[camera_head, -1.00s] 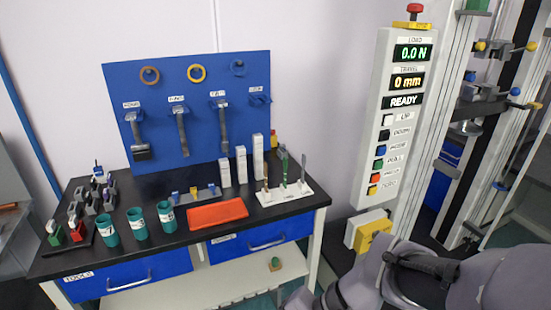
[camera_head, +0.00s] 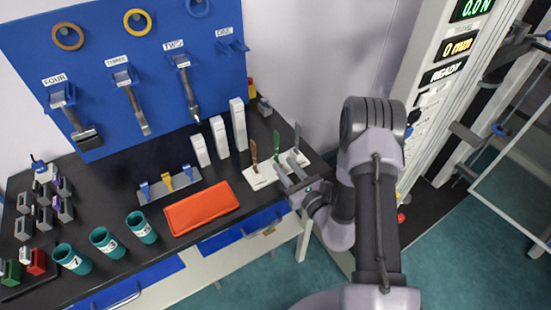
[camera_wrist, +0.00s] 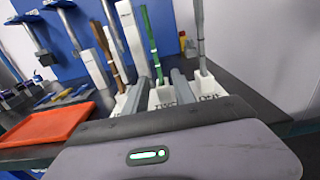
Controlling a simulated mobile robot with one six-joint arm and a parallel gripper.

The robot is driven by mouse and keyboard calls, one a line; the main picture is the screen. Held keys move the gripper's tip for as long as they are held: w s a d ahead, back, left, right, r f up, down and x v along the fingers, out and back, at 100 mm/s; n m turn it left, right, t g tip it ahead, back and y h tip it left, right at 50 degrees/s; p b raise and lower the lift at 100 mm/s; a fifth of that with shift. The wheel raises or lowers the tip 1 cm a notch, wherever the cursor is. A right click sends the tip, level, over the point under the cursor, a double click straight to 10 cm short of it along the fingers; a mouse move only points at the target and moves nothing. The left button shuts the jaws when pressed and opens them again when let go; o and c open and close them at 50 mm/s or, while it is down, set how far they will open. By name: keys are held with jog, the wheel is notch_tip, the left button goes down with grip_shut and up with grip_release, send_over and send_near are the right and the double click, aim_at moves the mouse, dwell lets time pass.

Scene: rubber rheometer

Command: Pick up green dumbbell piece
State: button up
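The green dumbbell piece (camera_head: 277,145) is a thin upright strip standing in a white holder (camera_head: 260,180). It also shows in the wrist view (camera_wrist: 151,42), between a brown piece (camera_wrist: 114,58) on its left and a grey piece (camera_wrist: 198,30) on its right. My gripper (camera_head: 285,168) is at the holder's front edge, in front of the green piece. In the wrist view its two fingers (camera_wrist: 161,92) are apart, pointing towards the green piece's base, with nothing seen held between them. The piece's lowest part is hard to make out there.
White upright blocks (camera_head: 219,137) stand behind the holder. An orange tray (camera_head: 201,208) lies to its left, with several teal cups (camera_head: 106,242) farther left. The blue tool board (camera_head: 120,60) rises behind the bench. The testing machine (camera_head: 440,80) stands at the right.

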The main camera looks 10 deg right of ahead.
aim_at(275, 156)
jog(key=x, duration=0.4)
jog(key=b+x, duration=0.1)
jog(key=x, duration=0.3)
jog(key=shift+w+a+f, duration=0.1)
jog(key=shift+w+f, duration=0.1)
jog(key=shift+f, duration=0.05)
grip_shut()
